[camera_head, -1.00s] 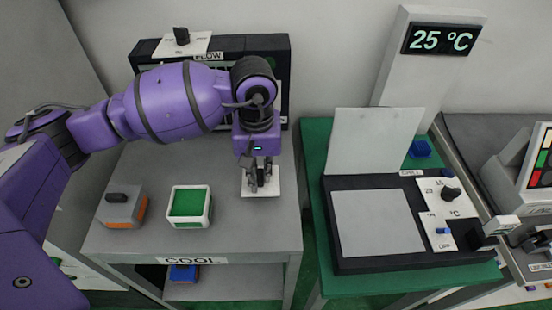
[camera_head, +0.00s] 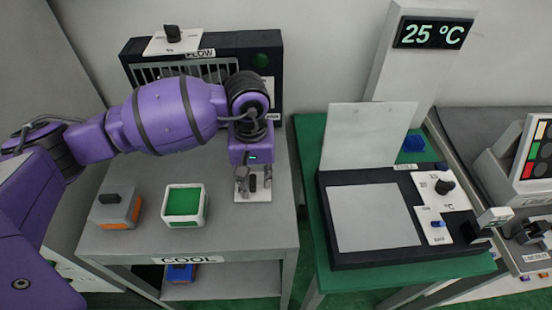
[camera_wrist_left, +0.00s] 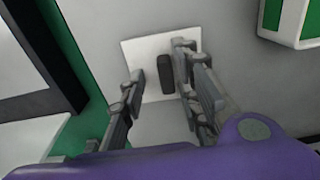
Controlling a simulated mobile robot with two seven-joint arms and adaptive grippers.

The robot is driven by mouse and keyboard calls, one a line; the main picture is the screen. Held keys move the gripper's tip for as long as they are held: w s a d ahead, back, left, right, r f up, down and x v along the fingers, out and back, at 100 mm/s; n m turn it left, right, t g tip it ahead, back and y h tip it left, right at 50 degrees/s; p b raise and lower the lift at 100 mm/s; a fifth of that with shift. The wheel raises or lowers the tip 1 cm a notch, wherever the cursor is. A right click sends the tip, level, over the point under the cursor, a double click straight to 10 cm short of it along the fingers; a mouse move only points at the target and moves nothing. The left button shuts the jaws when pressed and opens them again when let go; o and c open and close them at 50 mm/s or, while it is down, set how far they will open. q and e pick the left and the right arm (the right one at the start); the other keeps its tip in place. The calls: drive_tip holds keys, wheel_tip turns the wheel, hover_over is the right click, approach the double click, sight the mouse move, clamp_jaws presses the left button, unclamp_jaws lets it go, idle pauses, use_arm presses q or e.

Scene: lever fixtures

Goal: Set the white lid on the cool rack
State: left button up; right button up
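The white lid (camera_head: 253,196) is a square white plate with a dark upright knob. It lies flat, apparently resting on the grey top of the cool rack (camera_head: 150,241), near its right edge. The lid also shows in the left wrist view (camera_wrist_left: 157,46), with its knob (camera_wrist_left: 165,73). My left gripper (camera_head: 253,182) is over the lid, its fingers on either side of the knob. In the left wrist view the gripper (camera_wrist_left: 160,82) is open, with gaps beside the knob; the knob is nearer the right finger. My right gripper is not in view.
A white box with a green top (camera_head: 184,203) and a grey-orange block (camera_head: 117,208) stand left of the lid. A dark slotted unit (camera_head: 268,62) is behind the rack. A black device with a raised flap (camera_head: 370,138) stands on the green table to the right.

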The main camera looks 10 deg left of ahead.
sight(256, 181)
use_arm(q)
wheel_tip(256, 181, up, 12)
drive_tip(key=shift+r, duration=0.2)
idle(0.4)
